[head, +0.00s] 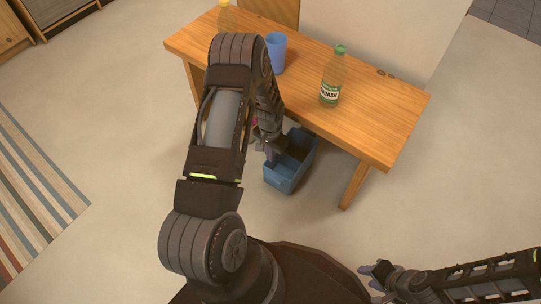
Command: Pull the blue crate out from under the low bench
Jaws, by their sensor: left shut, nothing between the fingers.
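The blue crate (283,178) stands on the floor at the front edge of the low wooden bench (375,133). Its near end shows in the open and its far part is hidden by the bench top and my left arm. My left gripper (272,154) is shut and empty, pointing down at the crate's left side. I cannot tell whether it touches the crate wall. My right gripper (368,277) is at the lower right, well away from the crate, with its fingertips apart and nothing between them.
On the bench stand a green-capped bottle (332,80), a blue cup (276,54) and a yellow-capped bottle (226,18). A bench leg (356,184) stands right of the crate. A striped rug (35,195) lies at left. The floor before the crate is partly clear.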

